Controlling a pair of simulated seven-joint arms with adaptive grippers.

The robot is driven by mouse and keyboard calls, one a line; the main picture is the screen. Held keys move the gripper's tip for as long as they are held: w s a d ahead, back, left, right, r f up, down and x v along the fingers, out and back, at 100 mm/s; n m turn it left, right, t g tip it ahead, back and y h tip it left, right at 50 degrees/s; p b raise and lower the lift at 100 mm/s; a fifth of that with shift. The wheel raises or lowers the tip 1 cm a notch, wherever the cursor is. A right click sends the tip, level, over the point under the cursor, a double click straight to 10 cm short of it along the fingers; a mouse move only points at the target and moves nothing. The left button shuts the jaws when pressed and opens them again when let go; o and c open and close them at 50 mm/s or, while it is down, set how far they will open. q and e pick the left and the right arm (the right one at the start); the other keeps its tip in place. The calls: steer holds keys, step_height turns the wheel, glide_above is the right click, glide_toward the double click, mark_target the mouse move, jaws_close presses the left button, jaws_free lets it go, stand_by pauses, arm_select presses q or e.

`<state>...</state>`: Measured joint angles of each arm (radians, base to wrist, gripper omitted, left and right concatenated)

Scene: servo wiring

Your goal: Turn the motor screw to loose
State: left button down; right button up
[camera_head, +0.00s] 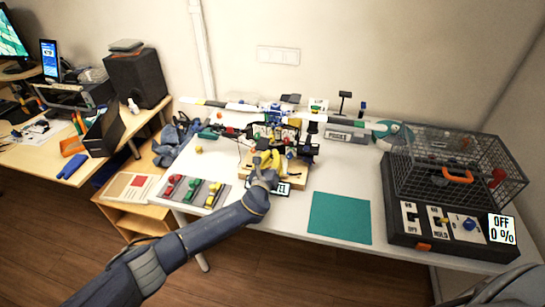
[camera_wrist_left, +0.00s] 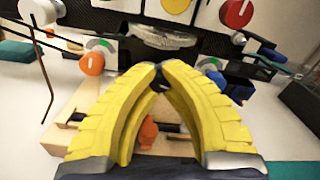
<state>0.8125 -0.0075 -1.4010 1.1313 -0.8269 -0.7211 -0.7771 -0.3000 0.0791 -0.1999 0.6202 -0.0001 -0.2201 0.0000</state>
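My left gripper (camera_head: 267,158) has two yellow ribbed fingers and is over the wooden-based servo rig on the white table. An orange screw-like part (camera_wrist_left: 148,132) shows through the gap between the fingers, on the wooden base (camera_wrist_left: 62,133). An orange knob (camera_wrist_left: 92,63) with a green gauge is left of the fingertips, and a blue knob (camera_wrist_left: 215,80) is right of them. I cannot tell which is the motor screw. My right gripper is out of view.
A wire cage (camera_head: 455,165) stands on a dark control box at right. A teal mat (camera_head: 340,217) lies at the front. A grey strip with coloured levers (camera_head: 193,192) is left of the rig.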

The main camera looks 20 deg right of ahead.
arm_select(q)
steer(key=shift+f+n, duration=0.1)
steer(key=shift+n, duration=0.3)
steer(key=c, duration=1.3)
jaws_free()
steer(key=shift+v, duration=6)
